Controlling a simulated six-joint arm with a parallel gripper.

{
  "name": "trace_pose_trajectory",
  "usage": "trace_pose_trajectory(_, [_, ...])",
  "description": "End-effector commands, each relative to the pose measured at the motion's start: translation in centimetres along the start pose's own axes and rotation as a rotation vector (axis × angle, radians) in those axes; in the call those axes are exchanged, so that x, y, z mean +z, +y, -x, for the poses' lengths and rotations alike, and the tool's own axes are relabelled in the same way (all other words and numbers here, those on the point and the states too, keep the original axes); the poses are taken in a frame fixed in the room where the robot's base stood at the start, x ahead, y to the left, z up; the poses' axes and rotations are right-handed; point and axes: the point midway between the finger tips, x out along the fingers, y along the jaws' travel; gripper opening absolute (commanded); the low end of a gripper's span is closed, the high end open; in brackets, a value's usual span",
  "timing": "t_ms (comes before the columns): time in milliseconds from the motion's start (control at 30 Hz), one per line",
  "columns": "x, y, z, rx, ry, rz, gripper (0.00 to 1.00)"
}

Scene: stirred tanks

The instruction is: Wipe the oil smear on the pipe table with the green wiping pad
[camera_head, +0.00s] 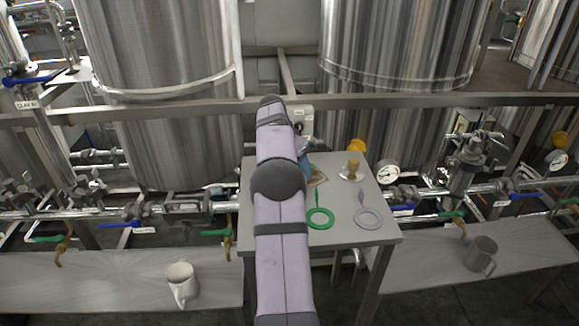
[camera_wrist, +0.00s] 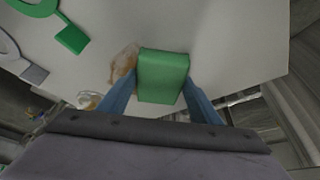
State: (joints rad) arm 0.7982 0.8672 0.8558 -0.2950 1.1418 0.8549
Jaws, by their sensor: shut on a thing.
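The green wiping pad (camera_wrist: 164,68) is between the two blue fingers of my gripper (camera_wrist: 162,88) in the wrist view. My gripper is shut on it. The brown oil smear (camera_wrist: 124,62) lies on the pale grey pipe table (camera_wrist: 225,45), just left of the pad in that view. The pad's edge borders the smear and may hide part of it. I cannot tell whether the pad touches the table. In the head view, part of the smear (camera_head: 317,178) shows beside a blue finger on the table (camera_head: 345,222); my arm hides the pad.
A green ring with a handle (camera_head: 320,224) and a grey one (camera_head: 368,219) lie on the table's front half. A wooden-knobbed piece (camera_head: 352,170) stands right of the smear. Mugs (camera_head: 182,284) (camera_head: 481,254) stand on side benches. Pipes, valves and tanks crowd behind the table.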

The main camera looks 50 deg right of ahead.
Motion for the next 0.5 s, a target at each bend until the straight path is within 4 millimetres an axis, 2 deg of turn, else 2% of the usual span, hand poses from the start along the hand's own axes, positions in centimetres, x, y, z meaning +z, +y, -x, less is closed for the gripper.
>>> trace_pose_trajectory(133, [-0.5, 0.9, -0.6, 0.007, -0.004, 0.002, 0.4])
trace_pose_trajectory(500, [-0.8, 1.5, -1.0, 0.011, -0.007, 0.002, 0.4])
